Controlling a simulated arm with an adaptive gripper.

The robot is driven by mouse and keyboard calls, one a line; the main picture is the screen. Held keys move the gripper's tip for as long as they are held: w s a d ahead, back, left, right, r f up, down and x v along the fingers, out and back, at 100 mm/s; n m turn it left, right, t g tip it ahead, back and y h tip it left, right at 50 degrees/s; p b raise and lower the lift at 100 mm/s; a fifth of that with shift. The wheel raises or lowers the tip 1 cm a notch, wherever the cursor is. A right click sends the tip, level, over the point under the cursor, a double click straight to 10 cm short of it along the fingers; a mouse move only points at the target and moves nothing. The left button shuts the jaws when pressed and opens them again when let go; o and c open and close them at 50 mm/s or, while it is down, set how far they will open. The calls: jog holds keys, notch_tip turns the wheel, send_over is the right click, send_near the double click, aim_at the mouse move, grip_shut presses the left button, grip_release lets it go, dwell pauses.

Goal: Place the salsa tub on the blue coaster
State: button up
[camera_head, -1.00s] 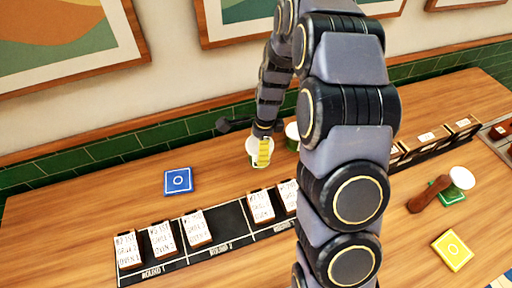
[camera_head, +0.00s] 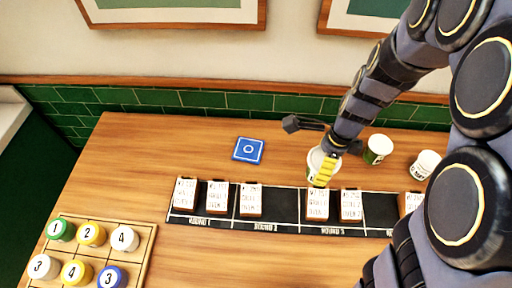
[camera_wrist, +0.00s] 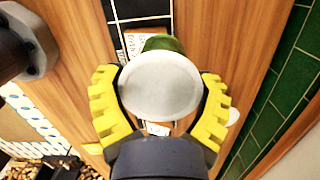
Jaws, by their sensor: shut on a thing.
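My gripper (camera_head: 323,170) is shut on a tub (camera_head: 314,160) with a pale round top, behind the row of cards on the long black board. In the wrist view the yellow fingers of my gripper (camera_wrist: 160,82) sit on both sides of the tub (camera_wrist: 160,88); its white round end faces the camera and a green part shows beyond. No label can be read on it, and the gap below it is hard to judge. The blue coaster (camera_head: 248,150) lies flat on the table, left of the held tub, with nothing on it.
The black board (camera_head: 285,207) with upright cards stretches in front of the coaster and gripper. A green-and-white tub (camera_head: 378,149) and a white tub (camera_head: 425,164) stand to the right. A wooden tray (camera_head: 148,240) of numbered pieces lies front left. Green tiled wall (camera_head: 230,102) runs behind.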

jog(key=w+a+r, duration=0.1)
jog(key=a, duration=1.2)
send_over(247, 149)
notch_tip(247, 149, down, 10)
jog(key=shift+r, duration=0.2)
jog(key=shift+f, duration=1.5)
jog(key=shift+f, duration=0.15)
jog(key=o, duration=1.1)
